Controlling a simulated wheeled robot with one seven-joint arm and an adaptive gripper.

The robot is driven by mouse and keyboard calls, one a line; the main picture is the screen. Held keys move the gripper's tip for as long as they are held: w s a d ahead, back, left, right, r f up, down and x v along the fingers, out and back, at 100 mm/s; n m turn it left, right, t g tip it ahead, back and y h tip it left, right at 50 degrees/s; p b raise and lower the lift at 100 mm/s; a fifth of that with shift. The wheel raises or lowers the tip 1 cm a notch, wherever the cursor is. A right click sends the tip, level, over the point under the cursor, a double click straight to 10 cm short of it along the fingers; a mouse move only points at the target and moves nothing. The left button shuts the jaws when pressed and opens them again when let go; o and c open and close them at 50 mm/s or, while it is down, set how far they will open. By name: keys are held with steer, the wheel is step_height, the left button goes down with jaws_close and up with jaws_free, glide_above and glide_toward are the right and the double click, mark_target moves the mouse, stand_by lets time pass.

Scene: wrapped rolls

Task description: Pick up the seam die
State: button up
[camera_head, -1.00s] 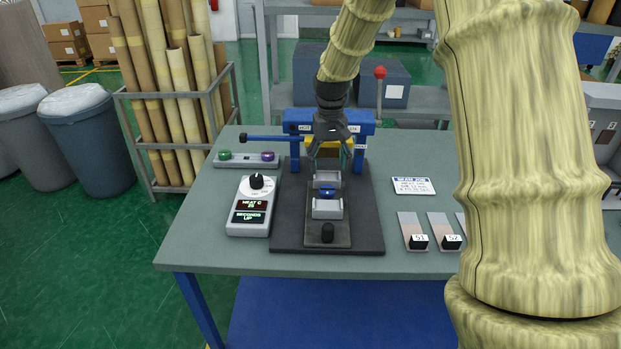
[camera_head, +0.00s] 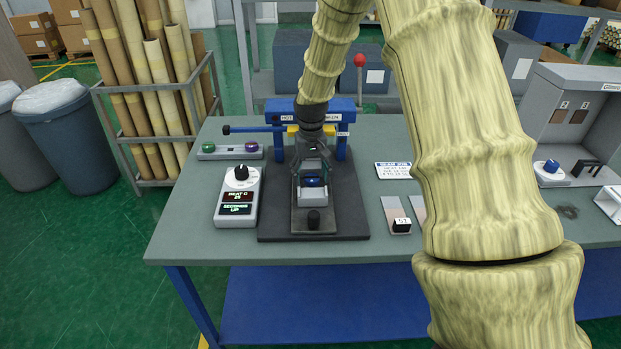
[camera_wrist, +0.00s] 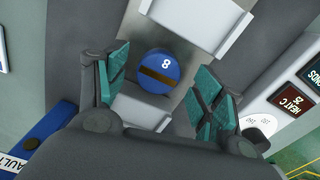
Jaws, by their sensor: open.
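A blue round piece marked 8, with a brown slot, appears to be the seam die (camera_wrist: 157,70). It sits between two pale grey blocks, and in the head view it is the small blue piece (camera_head: 313,182) in the holder on the dark base plate (camera_head: 345,215). My gripper (camera_head: 313,165) is just above and behind it, pointing down. In the wrist view its two teal-padded fingers (camera_wrist: 160,88) stand apart on either side of the blue piece, with nothing between them clearly held. I cannot tell the exact height gap.
A blue press frame (camera_head: 345,112) with a red-knobbed lever (camera_head: 360,60) stands behind the holder. A heat control box (camera_head: 238,195) is to the left. A white card (camera_head: 393,170) and a strip marked S1 (camera_head: 398,215) lie right. My arm hides part of the right side.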

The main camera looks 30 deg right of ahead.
steer(key=shift+s+d+f, duration=0.2)
steer(key=shift+s+f, duration=0.15)
steer(key=shift+f, duration=0.25)
steer(key=shift+w+a+f, duration=0.15)
steer(key=shift+w+f, duration=0.2)
steer(key=shift+s+r, duration=0.15)
steer(key=shift+c, duration=0.4)
steer(key=c, duration=1.2)
steer(key=shift+c, duration=0.2)
